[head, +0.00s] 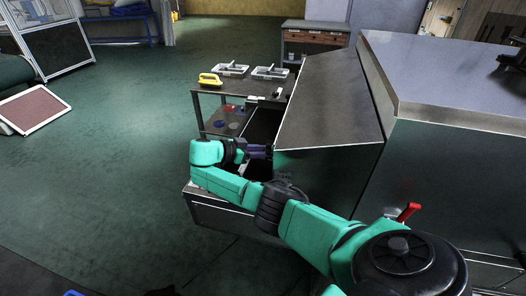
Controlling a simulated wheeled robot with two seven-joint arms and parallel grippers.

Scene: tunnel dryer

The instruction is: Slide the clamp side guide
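My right arm comes in from the lower right. Its gripper (260,151), with purple fingers, points right beside the lower left edge of the dryer's sloped metal hood (332,105). The fingers lie over the dark conveyor bed (263,127) at the dryer's mouth. They are too small to show whether they are open or on something. I cannot pick out the clamp side guide; the hood, gripper and arm hide part of the bed. My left gripper is not in view.
The large metal dryer housing (455,75) fills the right. A dark side table (222,88) behind the bed holds a yellow tool (210,79) and two trays with tools (232,70). A red handle (408,212) stands near my arm.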

